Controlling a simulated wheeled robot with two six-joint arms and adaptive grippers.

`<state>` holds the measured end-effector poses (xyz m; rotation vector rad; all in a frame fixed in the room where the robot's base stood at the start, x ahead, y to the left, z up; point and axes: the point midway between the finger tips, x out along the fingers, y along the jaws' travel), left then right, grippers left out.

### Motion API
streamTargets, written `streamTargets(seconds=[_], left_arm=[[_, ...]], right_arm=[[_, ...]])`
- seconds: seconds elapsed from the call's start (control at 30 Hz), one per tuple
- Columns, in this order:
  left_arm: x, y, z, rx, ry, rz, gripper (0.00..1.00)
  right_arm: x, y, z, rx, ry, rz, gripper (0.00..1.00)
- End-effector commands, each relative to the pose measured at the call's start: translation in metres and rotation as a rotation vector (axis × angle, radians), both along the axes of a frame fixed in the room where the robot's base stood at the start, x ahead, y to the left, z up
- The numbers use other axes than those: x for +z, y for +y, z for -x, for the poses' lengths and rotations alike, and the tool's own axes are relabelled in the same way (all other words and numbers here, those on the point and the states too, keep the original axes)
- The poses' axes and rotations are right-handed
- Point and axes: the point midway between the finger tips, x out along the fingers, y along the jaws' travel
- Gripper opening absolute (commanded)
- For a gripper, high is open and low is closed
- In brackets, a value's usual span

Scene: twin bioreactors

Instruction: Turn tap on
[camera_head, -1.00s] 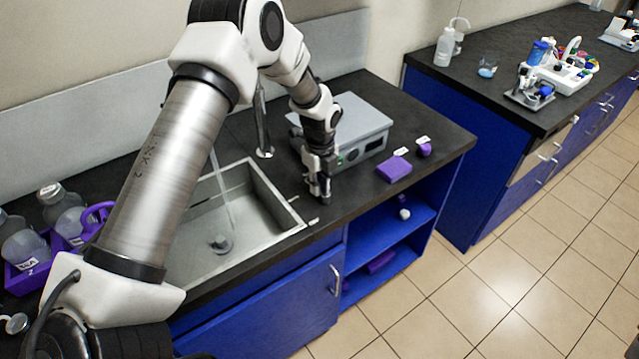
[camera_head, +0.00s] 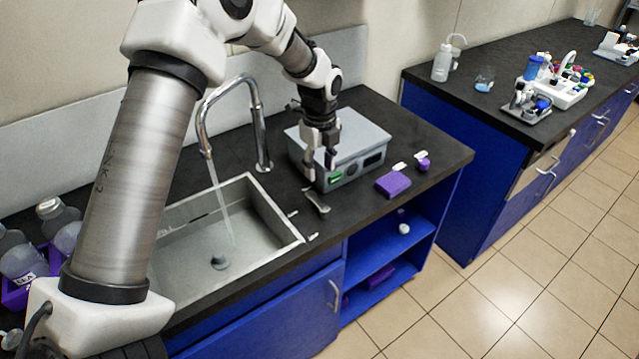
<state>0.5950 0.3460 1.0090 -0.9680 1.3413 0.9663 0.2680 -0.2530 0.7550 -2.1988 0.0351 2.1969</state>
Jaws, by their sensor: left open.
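The chrome gooseneck tap (camera_head: 257,115) stands behind the grey sink (camera_head: 190,262). A stream of water (camera_head: 222,205) runs from its spout down to the drain plug (camera_head: 220,262). A small metal lever (camera_head: 317,203) sits on the counter right of the sink, in front of the grey box. My left gripper (camera_head: 320,176) is open and empty, pointing down just above and behind the lever, in front of the box's left side. It looks apart from the lever. My right gripper is not in view.
A grey box device (camera_head: 355,135) with a green-lit switch stands right behind the lever. A purple block (camera_head: 393,184) and a small purple item (camera_head: 423,164) lie to its right. Bottles in a purple rack (camera_head: 18,290) stand at the left. Another bench stands at the right.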

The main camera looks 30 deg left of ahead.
Motion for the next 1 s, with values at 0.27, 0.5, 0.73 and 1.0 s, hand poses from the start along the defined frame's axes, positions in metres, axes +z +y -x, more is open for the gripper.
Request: streamTargets(seconds=[0.27, 0.5, 0.73, 1.0], left_arm=[[0.01, 0.0, 0.0, 0.0, 0.001, 0.0, 0.46], [0.01, 0.0, -0.002, 0.132, -0.012, 0.0, 0.0], [-0.007, 0.008, -0.009, 0.885, -0.113, 0.067, 0.0], [-0.027, 0.033, 0.004, 1.488, -0.145, 0.334, 0.0]], right_arm=[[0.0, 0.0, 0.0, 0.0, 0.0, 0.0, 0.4], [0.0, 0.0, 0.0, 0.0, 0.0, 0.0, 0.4], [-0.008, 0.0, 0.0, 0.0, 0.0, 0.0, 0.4], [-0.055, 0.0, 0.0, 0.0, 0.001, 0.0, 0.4]])
